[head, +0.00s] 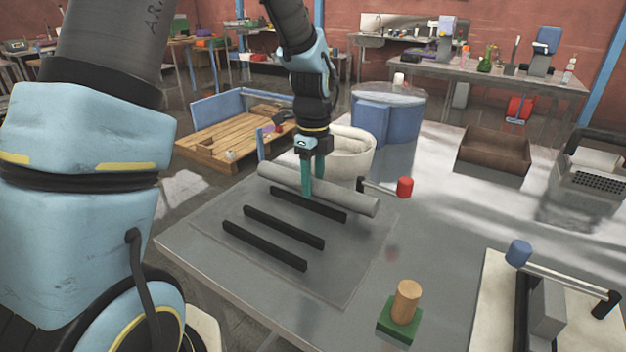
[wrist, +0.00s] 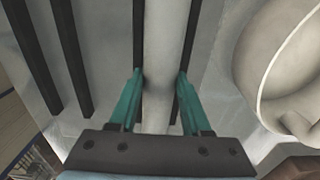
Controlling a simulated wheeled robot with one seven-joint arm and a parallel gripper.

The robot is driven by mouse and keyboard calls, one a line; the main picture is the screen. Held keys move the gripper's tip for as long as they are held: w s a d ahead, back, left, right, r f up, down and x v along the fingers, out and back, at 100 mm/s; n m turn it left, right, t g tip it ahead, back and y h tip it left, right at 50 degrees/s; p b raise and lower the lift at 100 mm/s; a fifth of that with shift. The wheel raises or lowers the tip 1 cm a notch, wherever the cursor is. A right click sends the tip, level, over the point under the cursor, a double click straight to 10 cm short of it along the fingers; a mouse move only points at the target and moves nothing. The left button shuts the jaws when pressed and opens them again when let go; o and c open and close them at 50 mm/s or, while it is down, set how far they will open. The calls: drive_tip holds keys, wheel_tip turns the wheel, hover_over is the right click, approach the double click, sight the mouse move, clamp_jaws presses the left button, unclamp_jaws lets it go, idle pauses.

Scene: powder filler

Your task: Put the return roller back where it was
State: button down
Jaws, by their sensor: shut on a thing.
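The return roller (head: 345,197) is a long grey cylinder in the head view, lying along the far side of the grey plate on the table. My gripper (head: 312,190) reaches down from above with its two green fingers on either side of the roller, near its middle. The wrist view shows the roller (wrist: 161,60) running between the fingers, and my gripper (wrist: 158,85) is shut on it.
The two nearer black bars (head: 265,246) lie parallel on the plate. A red-knobbed lever (head: 404,187) and a white round bowl (head: 350,150) stand just beyond the roller. A wooden peg on a green block (head: 400,318) stands at the front. A blue-knobbed fixture (head: 519,254) is at the right.

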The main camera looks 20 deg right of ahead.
sight(313, 179)
drive_tip(key=shift+f, duration=0.2)
drive_tip(key=c, duration=0.5)
unclamp_jaws()
drive_tip(key=shift+o, duration=0.7)
drive_tip(key=shift+a+f, duration=0.1)
drive_tip(key=shift+s, duration=0.1)
drive_tip(key=shift+a, duration=0.1)
wheel_tip(313, 179, up, 13)
drive_tip(key=b, duration=0.1)
drive_tip(key=shift+r, duration=0.2)
